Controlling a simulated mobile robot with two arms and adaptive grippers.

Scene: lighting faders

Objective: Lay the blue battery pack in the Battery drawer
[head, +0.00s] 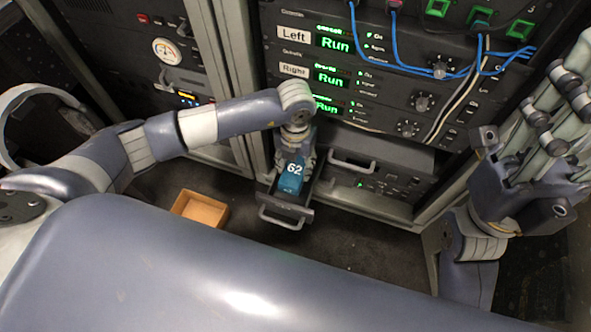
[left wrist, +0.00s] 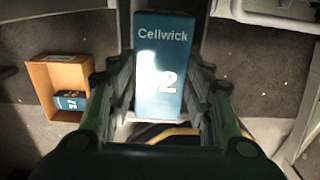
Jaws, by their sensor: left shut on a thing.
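In the left wrist view the pack (left wrist: 163,60) reads "Cellwick" and sits between the two fingers. My left gripper (head: 297,158) is shut on it, reaching down from above. I cannot tell whether the pack touches the drawer's floor. The drawer's inside is mostly hidden by pack and gripper, and no drawer label is readable. My right gripper (head: 545,115) is raised at the right, away from the drawer; its jaw opening is unclear.
An open tan box (head: 203,210) stands on the dark floor left of the drawer. The left wrist view shows a small blue block (left wrist: 70,99) in it. Blue and white cables (head: 440,72) hang across the rack front. A closed drawer unit (head: 375,155) is right of the open drawer.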

